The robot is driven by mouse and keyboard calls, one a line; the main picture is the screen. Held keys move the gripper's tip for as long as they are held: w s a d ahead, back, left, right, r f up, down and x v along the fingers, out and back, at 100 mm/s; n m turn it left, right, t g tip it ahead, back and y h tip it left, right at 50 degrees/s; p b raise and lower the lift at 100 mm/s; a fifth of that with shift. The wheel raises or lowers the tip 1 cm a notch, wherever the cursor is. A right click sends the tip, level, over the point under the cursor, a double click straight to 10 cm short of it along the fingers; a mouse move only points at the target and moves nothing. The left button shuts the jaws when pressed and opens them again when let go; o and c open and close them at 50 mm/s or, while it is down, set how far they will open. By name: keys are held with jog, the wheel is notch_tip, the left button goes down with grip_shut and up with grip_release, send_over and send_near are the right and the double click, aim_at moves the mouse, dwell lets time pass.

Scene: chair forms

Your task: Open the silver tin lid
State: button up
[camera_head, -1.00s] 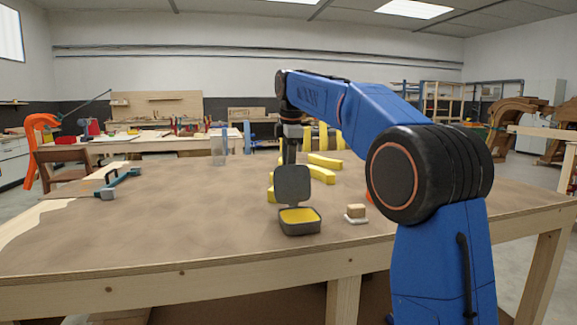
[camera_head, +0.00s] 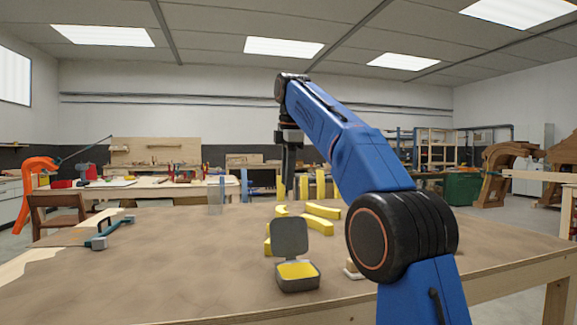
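The silver tin (camera_head: 298,284) stands on the brown-topped workbench in front of my arm. Its dark grey lid (camera_head: 289,237) is swung up and stands about upright at the back of the tin. Yellow contents (camera_head: 298,270) show inside. My gripper (camera_head: 288,172) points down above and behind the lid, clear of it in the picture. Its fingers are dark and small, and I cannot tell whether they are apart.
Several yellow curved pieces (camera_head: 322,210) lie or stand behind the tin. A small block on a pale base (camera_head: 353,270) is partly hidden by my arm. A clamp (camera_head: 108,233) lies at the left. The bench's left middle (camera_head: 180,270) is clear.

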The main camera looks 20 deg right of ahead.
jog(key=v, duration=0.3)
jog(key=shift+s+r, duration=0.25)
jog(key=shift+r, duration=0.15)
